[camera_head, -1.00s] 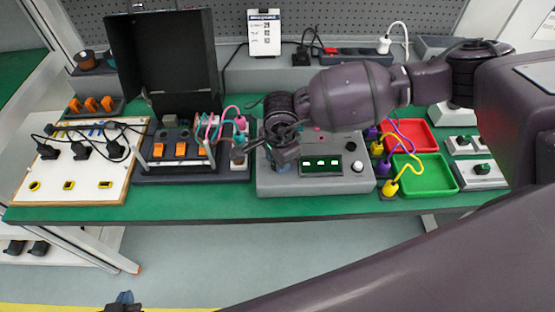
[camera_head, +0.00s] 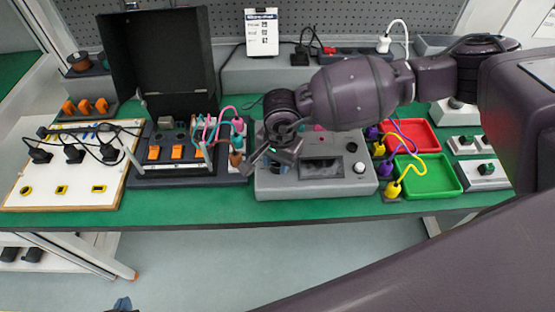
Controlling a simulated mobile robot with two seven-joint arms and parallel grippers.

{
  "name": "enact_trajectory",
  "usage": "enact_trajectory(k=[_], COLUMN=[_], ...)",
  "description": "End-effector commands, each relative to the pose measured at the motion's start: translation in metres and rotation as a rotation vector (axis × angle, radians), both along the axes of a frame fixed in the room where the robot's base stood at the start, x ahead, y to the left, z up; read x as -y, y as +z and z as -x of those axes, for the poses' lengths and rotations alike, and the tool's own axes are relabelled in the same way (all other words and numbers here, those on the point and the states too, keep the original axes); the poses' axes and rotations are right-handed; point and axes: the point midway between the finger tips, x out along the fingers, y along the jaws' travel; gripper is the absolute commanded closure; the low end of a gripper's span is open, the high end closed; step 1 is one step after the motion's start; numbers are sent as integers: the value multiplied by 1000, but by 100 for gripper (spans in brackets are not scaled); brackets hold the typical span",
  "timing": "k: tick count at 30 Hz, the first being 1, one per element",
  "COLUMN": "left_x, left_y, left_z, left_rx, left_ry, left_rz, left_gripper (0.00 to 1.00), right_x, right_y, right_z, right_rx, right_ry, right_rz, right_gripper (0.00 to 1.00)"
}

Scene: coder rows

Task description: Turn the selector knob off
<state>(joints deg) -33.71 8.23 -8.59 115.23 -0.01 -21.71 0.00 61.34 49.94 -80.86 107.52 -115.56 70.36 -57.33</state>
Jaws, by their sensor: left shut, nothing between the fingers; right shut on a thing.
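The grey control box (camera_head: 325,187) stands on the green bench at the middle. Its display window (camera_head: 321,169) is dark. My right gripper (camera_head: 276,160) is over the left part of the box, shut on what seems to be the selector knob. The gripper hides the knob, so its pointer direction cannot be told. My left gripper (camera_head: 122,303) barely shows at the bottom edge, shut and empty, away from the bench.
A white round knob (camera_head: 359,167) and a dark knob are on the box's right side. Left are a black open case (camera_head: 160,65) with orange switches and a white board (camera_head: 40,196) with black plugs. Right are a red tray (camera_head: 425,136) and a green tray (camera_head: 447,184).

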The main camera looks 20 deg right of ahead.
Motion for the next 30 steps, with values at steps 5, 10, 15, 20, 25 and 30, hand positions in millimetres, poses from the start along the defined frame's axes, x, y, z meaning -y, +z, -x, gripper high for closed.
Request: enact_trajectory(k=[5, 10, 15, 20, 25, 30], left_x=[-1, -1, -1, -1, -1, -1], left_y=[-1, -2, -2, -2, 0, 3], left_z=[3, 4, 4, 4, 3, 2], left_rx=[-5, -8, -8, -8, -5, 0], left_ry=[1, 2, 2, 2, 2, 1], left_rz=[-1, 0, 0, 0, 0, -1], left_gripper=[100, 100, 100, 100, 100, 100], right_x=[-1, 0, 0, 0, 1, 1], right_y=[2, 1, 1, 1, 15, 45], right_z=[-1, -1, 0, 0, -1, 0], right_rx=[4, 4, 2, 1, 4, 6], right_ry=[2, 1, 0, 0, 0, 1], right_rz=[-1, 0, -1, 0, 0, -1], right_gripper=[89, 47, 40, 40, 40, 40])
